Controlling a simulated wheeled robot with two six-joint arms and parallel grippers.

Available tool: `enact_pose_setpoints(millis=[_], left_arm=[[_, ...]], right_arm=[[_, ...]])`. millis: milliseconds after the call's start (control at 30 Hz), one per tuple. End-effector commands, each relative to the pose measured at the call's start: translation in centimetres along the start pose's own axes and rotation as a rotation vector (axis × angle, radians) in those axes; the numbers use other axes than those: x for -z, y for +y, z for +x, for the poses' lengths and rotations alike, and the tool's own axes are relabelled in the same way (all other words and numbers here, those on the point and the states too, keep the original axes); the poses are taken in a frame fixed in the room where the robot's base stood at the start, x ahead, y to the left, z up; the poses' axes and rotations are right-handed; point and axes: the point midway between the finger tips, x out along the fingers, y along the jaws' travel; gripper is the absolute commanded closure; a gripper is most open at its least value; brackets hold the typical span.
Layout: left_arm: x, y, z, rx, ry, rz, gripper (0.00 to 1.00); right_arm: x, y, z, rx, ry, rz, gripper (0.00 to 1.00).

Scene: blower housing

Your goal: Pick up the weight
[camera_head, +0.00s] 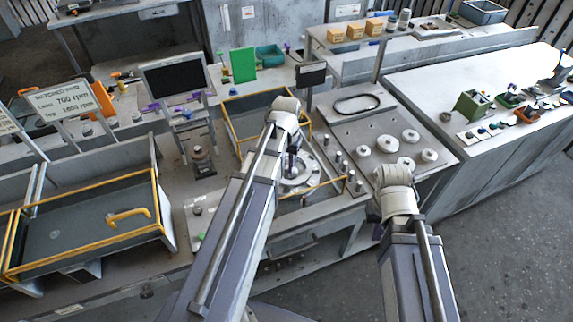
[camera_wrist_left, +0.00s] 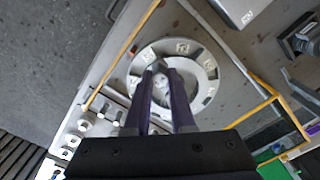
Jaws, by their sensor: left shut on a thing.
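My left gripper (camera_wrist_left: 160,78) is shut on a small pale grey piece, apparently the weight (camera_wrist_left: 163,88), with the dark fingers on both sides of it. It is over the round grey disc (camera_wrist_left: 205,70) with label plates; whether the weight touches the disc cannot be told. In the head view my left gripper (camera_head: 293,162) points down at the same disc (camera_head: 312,172), and the held weight is too small to make out. My right arm hangs over the front right of the bench; its gripper (camera_head: 378,231) is mostly hidden behind the wrist.
A yellow rail (camera_wrist_left: 125,50) borders the disc's bay. Several small cylinders (camera_head: 351,175) stand in a row right of it. A plate with round white discs (camera_head: 429,155) lies further right. A yellow-edged tray (camera_head: 60,262) stands at left, a dark stand (camera_head: 202,160) between.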

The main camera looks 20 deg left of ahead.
Motion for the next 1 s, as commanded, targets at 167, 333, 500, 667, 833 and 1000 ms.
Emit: enact_pose_setpoints(millis=[167, 333, 500, 667, 833, 1000], left_arm=[[0.0, 0.0, -1.5, 0.0, 0.0, 0.0, 1.0], [0.0, 0.0, -2.8, 0.0, 0.0, 0.0, 1.0], [0.0, 0.0, -4.1, 0.0, 0.0, 0.0, 1.0], [0.0, 0.0, -4.9, 0.0, 0.0, 0.0, 1.0], [0.0, 0.0, -4.8, 0.0, 0.0, 0.0, 1.0], [0.1, -0.1, -4.8, 0.0, 0.0, -0.001, 1.0]], right_arm=[[-0.1, 0.1, -1.5, 0.0, 0.0, 0.0, 1.0], [-0.2, 0.3, -2.8, 0.0, 0.0, 0.0, 1.0], [-0.2, 0.4, -4.1, 0.0, 0.0, 0.0, 1.0], [-0.3, 0.5, -4.9, 0.0, 0.0, 0.0, 1.0], [-0.3, 0.4, -4.7, 0.0, 0.0, 0.0, 1.0], [-0.3, 0.4, -4.7, 0.0, 0.0, 0.0, 1.0]])
